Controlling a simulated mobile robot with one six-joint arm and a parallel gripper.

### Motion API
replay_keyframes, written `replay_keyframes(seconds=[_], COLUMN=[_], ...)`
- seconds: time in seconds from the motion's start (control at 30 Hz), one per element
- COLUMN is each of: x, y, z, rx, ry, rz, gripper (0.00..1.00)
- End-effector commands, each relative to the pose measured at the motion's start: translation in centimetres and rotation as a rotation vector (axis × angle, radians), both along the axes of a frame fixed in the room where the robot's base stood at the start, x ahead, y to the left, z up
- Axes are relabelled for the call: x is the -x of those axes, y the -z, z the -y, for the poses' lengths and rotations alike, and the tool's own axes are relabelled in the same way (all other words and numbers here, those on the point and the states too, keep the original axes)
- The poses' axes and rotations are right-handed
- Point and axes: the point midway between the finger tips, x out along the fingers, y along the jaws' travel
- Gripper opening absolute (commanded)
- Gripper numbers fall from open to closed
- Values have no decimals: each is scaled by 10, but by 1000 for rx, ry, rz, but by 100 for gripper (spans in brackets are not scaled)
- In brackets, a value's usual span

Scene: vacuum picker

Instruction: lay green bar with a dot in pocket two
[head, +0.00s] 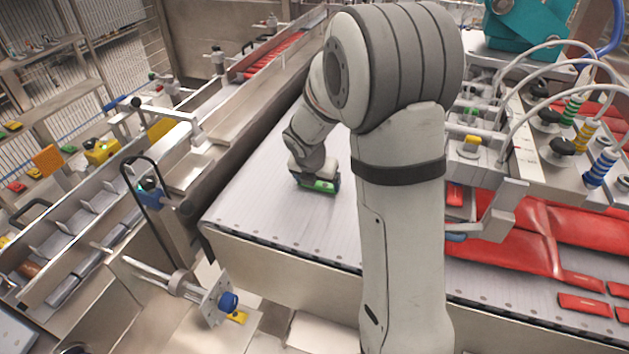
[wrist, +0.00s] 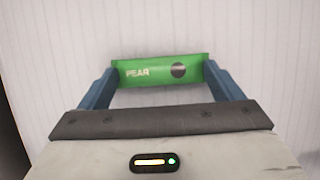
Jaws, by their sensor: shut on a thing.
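The green bar (wrist: 160,70) is marked PEAR and has one dark dot near its right end in the wrist view. My gripper (wrist: 160,75) is shut on it, with a blue finger at each end of the bar. In the head view the bar (head: 320,186) shows under my gripper (head: 316,183), over the pale belt. I cannot tell whether it touches the belt. A metal channel with dividers forming several pockets (head: 72,218) runs along the left. No pocket number is readable, so I cannot tell which is pocket two.
The pale belt (head: 270,205) around my gripper is clear. A long metal rail (head: 225,130) and a black loop on a post (head: 160,205) stand between the belt and the pockets. Red packs (head: 515,235) lie at the right. A blue-knobbed bracket (head: 215,300) stands in front.

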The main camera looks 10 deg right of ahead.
Motion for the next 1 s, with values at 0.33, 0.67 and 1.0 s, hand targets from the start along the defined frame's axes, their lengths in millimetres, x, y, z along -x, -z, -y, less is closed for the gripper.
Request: replay_keyframes(seconds=[0.33,0.67,1.0], x=[0,0,16], y=[2,0,-53], z=[0,-1,-13], rx=[0,0,0], ry=[-1,-1,-3], rz=[0,1,6], gripper=[94,100,100])
